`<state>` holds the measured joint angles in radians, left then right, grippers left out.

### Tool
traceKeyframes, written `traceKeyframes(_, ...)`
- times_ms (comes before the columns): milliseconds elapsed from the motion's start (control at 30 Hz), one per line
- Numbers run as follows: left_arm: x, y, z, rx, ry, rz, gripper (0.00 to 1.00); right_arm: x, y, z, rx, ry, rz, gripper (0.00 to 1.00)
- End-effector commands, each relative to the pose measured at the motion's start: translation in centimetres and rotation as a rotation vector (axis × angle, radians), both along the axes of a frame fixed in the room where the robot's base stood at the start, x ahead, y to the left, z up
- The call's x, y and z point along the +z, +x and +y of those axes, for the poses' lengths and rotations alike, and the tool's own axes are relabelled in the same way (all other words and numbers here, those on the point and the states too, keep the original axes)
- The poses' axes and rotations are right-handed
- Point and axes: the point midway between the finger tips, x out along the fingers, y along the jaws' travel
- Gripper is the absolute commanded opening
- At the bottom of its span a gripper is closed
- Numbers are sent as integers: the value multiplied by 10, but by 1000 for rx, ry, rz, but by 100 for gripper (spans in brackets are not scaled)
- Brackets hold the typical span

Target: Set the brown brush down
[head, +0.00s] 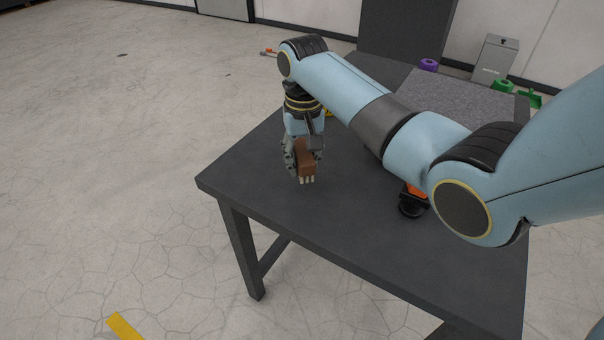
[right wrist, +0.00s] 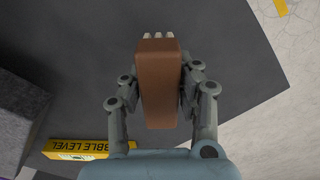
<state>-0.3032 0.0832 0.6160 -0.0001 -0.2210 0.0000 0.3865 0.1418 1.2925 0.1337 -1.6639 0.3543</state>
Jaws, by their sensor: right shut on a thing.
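The brown brush (head: 306,158) is a brown block with pale bristle tufts at its lower end. My right gripper (head: 304,160) is shut on it, near the left corner of the dark table (head: 330,225). The bristles point down toward the table top; I cannot tell whether they touch it. In the right wrist view the brush (right wrist: 158,85) sits between the two fingers of my right gripper (right wrist: 158,82), with the bristles at the far end. My left gripper is not in view.
A yellow bubble level (right wrist: 78,149) lies near the granite block (head: 465,95). An orange and black object (head: 412,200) stands under my right arm. A purple ring (head: 429,64), green pieces (head: 503,86) and a grey case (head: 495,58) are at the back. The front table top is clear.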

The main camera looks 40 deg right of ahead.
Motion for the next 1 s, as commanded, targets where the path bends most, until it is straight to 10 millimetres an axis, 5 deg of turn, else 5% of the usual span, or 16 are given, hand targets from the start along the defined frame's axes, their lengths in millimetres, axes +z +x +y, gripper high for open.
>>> traceKeyframes(333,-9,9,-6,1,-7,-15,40,-41,-1,3,0,-1,1,1)
traceKeyframes(733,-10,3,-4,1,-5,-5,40,-45,0,3,1,-1,-1,1)
traceKeyframes(767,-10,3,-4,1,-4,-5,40,-45,0,3,1,-1,-1,35)
traceKeyframes(900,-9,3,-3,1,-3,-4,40,-44,0,3,1,0,-1,53)
traceKeyframes(1000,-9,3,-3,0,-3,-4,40,-44,0,3,1,-1,-1,54)
